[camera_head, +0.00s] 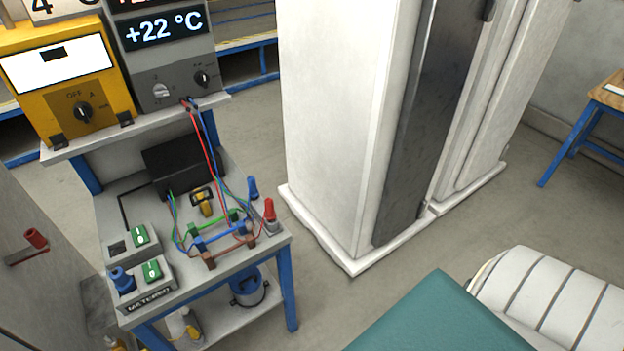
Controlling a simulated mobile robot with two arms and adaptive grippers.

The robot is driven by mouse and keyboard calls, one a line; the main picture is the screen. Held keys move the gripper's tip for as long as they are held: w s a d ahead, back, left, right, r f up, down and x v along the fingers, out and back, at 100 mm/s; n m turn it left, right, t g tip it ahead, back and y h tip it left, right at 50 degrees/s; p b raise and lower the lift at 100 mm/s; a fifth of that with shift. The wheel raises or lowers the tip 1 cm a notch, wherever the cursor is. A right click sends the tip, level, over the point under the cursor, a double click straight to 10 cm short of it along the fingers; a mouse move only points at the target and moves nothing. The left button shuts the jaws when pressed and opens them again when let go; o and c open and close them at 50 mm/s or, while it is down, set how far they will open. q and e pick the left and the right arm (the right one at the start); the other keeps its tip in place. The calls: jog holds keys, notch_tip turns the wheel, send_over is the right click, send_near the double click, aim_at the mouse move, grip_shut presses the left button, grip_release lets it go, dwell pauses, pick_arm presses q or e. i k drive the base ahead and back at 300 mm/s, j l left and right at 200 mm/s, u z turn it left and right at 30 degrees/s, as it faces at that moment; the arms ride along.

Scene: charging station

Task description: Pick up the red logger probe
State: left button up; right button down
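A red probe (269,210) stands upright at the right edge of the grey workbench (268,254). A red wire runs near it, but I cannot tell whether the wire joins it. A similar blue probe (253,188) stands just behind it. Another red object, like a handle (37,238), sticks out from the grey surface at the far left. Neither of my grippers is in view.
Wired blocks (219,236), a black box (180,166) and green-switched units (145,274) crowd the bench. A meter (165,60) reading +22 °C sits on the shelf above. A tall white cabinet (335,110) stands right. A teal surface (440,320) fills the lower front.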

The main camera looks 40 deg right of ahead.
aim_at(270, 216)
jog(key=z, duration=0.85)
